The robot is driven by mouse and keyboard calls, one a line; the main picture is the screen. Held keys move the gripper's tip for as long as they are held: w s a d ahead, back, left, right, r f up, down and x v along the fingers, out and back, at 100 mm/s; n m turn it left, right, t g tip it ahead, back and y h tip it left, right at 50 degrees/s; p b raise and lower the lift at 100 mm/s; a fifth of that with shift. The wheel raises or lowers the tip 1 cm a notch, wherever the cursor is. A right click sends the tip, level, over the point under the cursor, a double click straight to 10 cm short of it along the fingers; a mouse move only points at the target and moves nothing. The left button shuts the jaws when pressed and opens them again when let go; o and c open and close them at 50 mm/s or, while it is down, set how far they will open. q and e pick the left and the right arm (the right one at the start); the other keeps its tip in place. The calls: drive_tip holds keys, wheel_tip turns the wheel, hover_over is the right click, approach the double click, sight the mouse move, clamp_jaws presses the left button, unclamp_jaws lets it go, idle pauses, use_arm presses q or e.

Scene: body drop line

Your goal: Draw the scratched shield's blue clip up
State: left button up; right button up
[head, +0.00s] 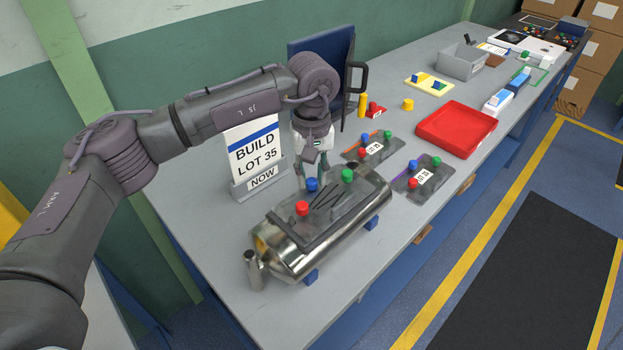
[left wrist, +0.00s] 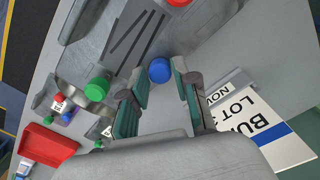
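The scratched shield (head: 335,222) is a dark grey plate with several dark scratch lines, lying on a shiny metal canister (head: 290,258). It carries a red clip (head: 302,208), a blue clip (head: 312,184) and a green clip (head: 347,175). My left gripper (head: 312,171) points down at the blue clip from above and behind. In the left wrist view the gripper (left wrist: 158,76) is open, with the round blue clip (left wrist: 160,70) showing at the gap between its fingertips. I cannot tell whether the fingers touch it. My right gripper is not in view.
A "BUILD LOT 35" sign (head: 257,155) stands close left of the gripper. Two smaller plates with clips, one orange-edged (head: 383,157) and one purple-edged (head: 437,178), lie to the right. A red tray (head: 457,130) and a dark blue panel (head: 325,60) stand farther back.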

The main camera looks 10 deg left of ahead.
sight(312, 180)
use_arm(q)
clamp_jaws()
drive_tip(key=shift+r, duration=0.2)
drive_tip(key=shift+r+p, duration=0.4)
drive_tip(key=shift+r, duration=0.9)
idle(0.5)
drive_tip(key=o, duration=0.5)
unclamp_jaws()
drive_tip(key=shift+o, duration=0.2)
